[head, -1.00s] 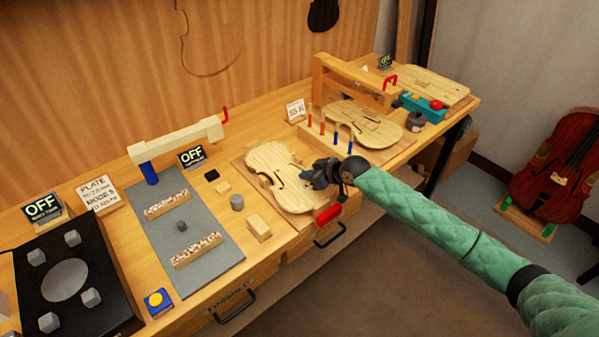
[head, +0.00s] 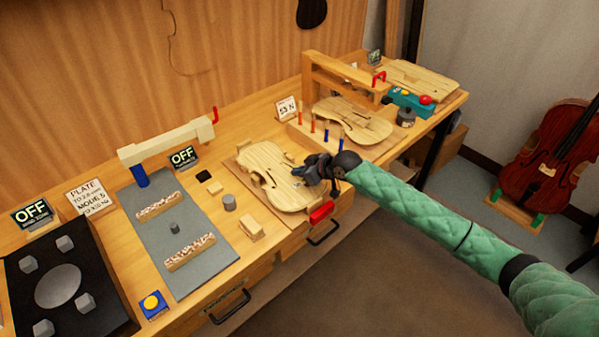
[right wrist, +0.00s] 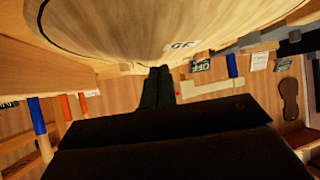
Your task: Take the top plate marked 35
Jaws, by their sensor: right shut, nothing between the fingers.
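A pale wooden violin plate with f-holes (head: 262,157) lies on a wooden board at the middle of the bench. My right gripper (head: 299,171) is at the right side of this plate, over its edge in the head view. In the right wrist view a pale plate (right wrist: 120,25) fills the top, with a small dark-on-white mark (right wrist: 183,44) that I cannot read surely. The shut, empty fingers (right wrist: 158,72) are close to that plate's edge; whether they touch it I cannot tell. My left gripper is not in view.
Another pale plate (head: 352,120) lies behind, beside red and blue pegs (head: 326,130). A red block (head: 321,212) is at the bench's front edge. A grey mat (head: 160,238) with two speckled strips is to the left. A violin or cello (head: 545,165) stands at the right.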

